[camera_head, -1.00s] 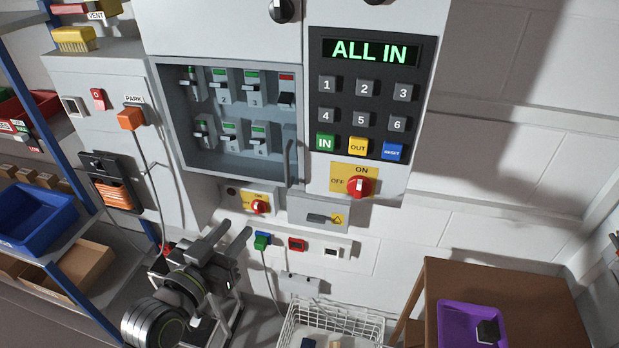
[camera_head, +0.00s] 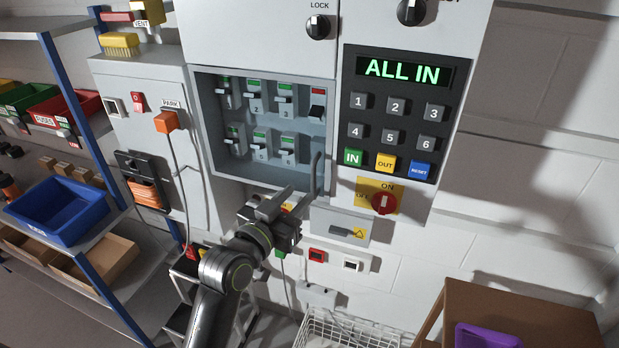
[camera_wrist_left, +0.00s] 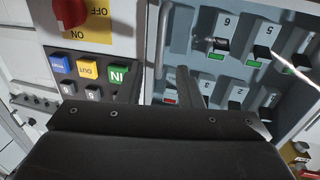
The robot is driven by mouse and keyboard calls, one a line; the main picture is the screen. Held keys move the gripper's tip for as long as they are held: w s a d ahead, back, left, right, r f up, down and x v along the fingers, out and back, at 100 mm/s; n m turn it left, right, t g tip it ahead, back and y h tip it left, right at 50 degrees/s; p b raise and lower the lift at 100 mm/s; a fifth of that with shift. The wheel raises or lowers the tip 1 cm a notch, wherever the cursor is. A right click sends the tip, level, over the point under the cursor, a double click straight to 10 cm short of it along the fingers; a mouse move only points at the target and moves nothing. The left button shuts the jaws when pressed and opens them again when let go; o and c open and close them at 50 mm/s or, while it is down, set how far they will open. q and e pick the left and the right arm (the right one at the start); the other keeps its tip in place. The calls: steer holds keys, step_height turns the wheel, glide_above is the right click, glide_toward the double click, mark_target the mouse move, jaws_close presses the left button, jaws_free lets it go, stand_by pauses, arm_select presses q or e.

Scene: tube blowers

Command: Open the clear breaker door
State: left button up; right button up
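The clear breaker door covers the grey breaker box (camera_head: 204,140); its pane is barely visible and it looks closed. Its upright grey bar handle (camera_head: 316,176) is at the lower right of the box and shows in the left wrist view (camera_wrist_left: 163,42). My left gripper (camera_head: 300,195) is just below and left of the handle's lower end, with its two fingers apart and nothing seen between them. In the left wrist view one dark finger (camera_wrist_left: 186,88) points up beside the handle; I cannot tell whether it touches. My right gripper is out of view.
Right of the box are the keypad (camera_head: 392,125) reading ALL IN and a red rotary switch (camera_head: 384,203). A grey latch box (camera_head: 340,228) sits below the door. A shelf with a blue bin (camera_head: 60,212) is at left, a wire basket (camera_head: 345,330) below.

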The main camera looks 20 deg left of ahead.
mark_target(312, 181)
arm_select(q)
steer(key=shift+p+x, duration=0.65)
steer(key=shift+x, duration=2.4)
steer(key=shift+c, duration=0.2)
jaws_close()
